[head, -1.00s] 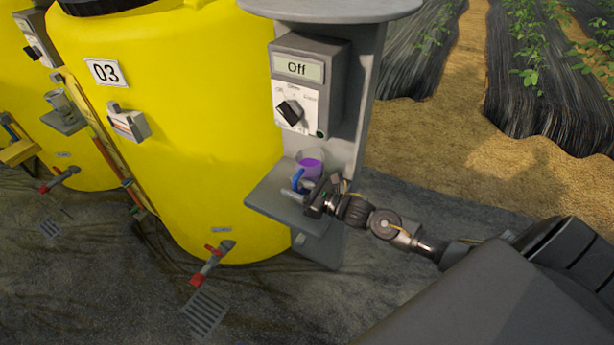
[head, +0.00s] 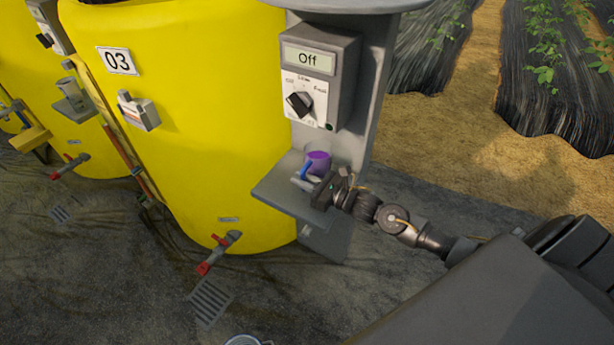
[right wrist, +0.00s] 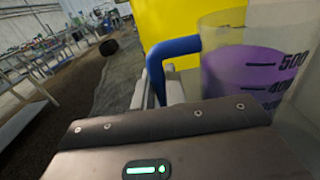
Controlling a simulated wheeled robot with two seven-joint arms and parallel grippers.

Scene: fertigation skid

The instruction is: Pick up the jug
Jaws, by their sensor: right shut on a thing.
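The jug (head: 318,160) is a clear measuring jug with purple liquid and a blue handle. It is upright at the grey shelf under the control box; I cannot tell whether its base touches the shelf. My right gripper (head: 306,182) is at the handle side, shut on the jug's blue handle. In the right wrist view the jug (right wrist: 245,75) is at the right, with volume marks on its wall, and the handle (right wrist: 172,48) runs down between the fingers (right wrist: 158,92). My left gripper is not in view.
The shelf (head: 275,190) belongs to a grey stand with a control box (head: 322,75) reading "Off". A yellow tank (head: 190,100) marked 03 stands to the left, with a red-handled valve (head: 215,258) low down. A round rim (head: 243,341) shows at the bottom edge.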

